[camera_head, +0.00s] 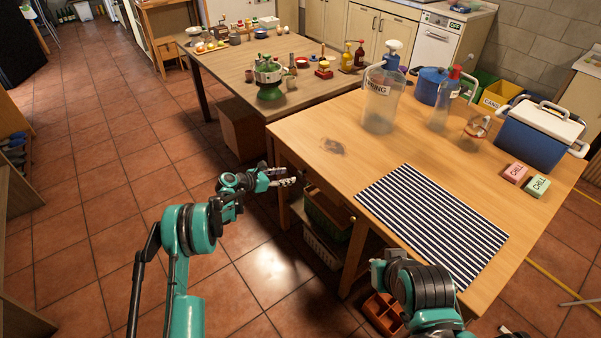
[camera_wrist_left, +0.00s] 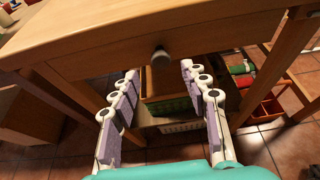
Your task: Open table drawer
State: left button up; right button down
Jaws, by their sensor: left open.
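The wooden table (camera_head: 300,130) stands to the right of my left gripper in the head view. In the left wrist view, its drawer front (camera_wrist_left: 215,42) lies under the table top's edge and looks shut. A small dark round knob (camera_wrist_left: 160,57) sticks out of it. My left gripper (camera_head: 291,176) is open and empty beside the table's front side. In the left wrist view, its fingers (camera_wrist_left: 160,72) are spread to either side of the knob, apart from it. My right arm's dark rings show at the lower right in the head view; its fingers are not visible.
Below the table are green and white crates (camera_head: 322,250) and a red divided box (camera_head: 382,312). On top are a striped mat (camera_head: 435,222), a large clear bottle (camera_head: 380,100) and a blue cooler (camera_head: 530,140). Open tiled floor lies to the left.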

aim_at(299, 174)
pick_arm(q)
jog(key=b+x, duration=0.2)
jog(key=x, duration=0.4)
jog(key=shift+d+f, duration=0.1)
jog(key=shift+f, duration=0.1)
jog(key=shift+w+d, duration=0.3)
jog(key=shift+d, duration=0.05)
grip_shut()
